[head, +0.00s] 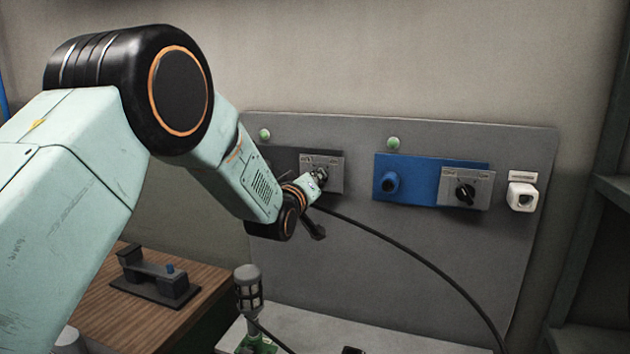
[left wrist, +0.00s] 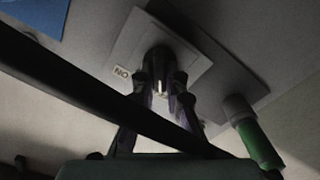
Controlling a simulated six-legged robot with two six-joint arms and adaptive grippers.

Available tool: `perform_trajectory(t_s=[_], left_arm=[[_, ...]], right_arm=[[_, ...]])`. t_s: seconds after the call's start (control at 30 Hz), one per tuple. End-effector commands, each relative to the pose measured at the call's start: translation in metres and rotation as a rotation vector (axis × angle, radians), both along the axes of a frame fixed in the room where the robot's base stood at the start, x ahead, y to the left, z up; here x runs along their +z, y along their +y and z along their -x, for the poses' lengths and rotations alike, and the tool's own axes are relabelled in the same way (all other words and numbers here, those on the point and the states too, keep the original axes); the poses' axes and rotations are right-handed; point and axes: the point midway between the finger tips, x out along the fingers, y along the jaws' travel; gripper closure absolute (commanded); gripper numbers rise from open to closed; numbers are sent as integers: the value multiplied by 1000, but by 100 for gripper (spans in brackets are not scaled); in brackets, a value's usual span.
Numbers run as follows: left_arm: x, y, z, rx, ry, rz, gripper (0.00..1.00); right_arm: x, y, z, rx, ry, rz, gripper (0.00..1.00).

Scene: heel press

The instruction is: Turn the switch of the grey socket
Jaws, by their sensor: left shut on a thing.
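The switch plate (head: 335,175) of the grey socket is light grey and mounted on the grey wall panel. My left gripper (head: 320,176) reaches it from the left and hides most of its knob in the head view. In the left wrist view, the plate (left wrist: 133,48) carries a dark knob (left wrist: 158,60) with a pale mark. My left gripper's fingers (left wrist: 161,88) stand on both sides of the knob and are shut on it. The dark socket body is largely hidden behind my arm in the head view. My right gripper is not in view.
A black cable (head: 420,262) runs from near my left gripper down to the right; it crosses close in the left wrist view (left wrist: 95,95). A blue socket (head: 424,180) with its own black switch (head: 465,194) is to the right. A lamp-like device (head: 248,290) stands below.

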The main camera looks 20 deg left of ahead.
Motion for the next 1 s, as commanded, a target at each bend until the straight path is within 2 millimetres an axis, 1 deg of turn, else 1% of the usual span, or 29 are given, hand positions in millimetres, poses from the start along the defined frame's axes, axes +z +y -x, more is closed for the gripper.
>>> perform_trajectory(t_s=[0.37,0.4,0.63,0.67,1.0], left_arm=[[-2,0,1,1,6,7,100],[-2,0,1,1,6,7,86],[-1,0,0,0,3,6,66],[-1,0,0,0,3,5,65],[-1,0,2,1,2,4,65]], right_arm=[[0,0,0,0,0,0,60],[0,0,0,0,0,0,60],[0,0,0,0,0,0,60],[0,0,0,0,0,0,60],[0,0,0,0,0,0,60]])
